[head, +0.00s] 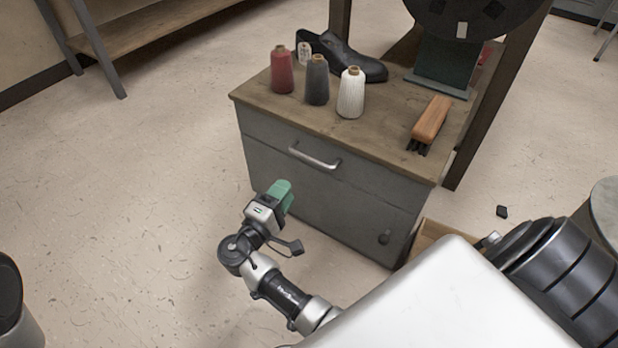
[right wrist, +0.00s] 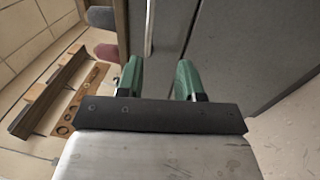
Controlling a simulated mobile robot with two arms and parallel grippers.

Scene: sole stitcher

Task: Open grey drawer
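The grey drawer (head: 282,148) is in the upper front of a grey cabinet with a wooden top. Its front looks flush with the cabinet. Its silver bar handle (head: 314,156) shows clear in the head view. My right gripper (head: 281,193), with green fingers, is in front of the cabinet, below and to the left of the handle in the picture. In the right wrist view its two fingers (right wrist: 159,80) are apart with nothing between them. The handle (right wrist: 149,28) shows beyond them, not touched. My left gripper is not in view.
On the cabinet top (head: 385,138) stand red (head: 281,70), grey (head: 317,80) and white (head: 350,92) thread spools, a black shoe (head: 350,58) and a wooden brush (head: 431,121).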

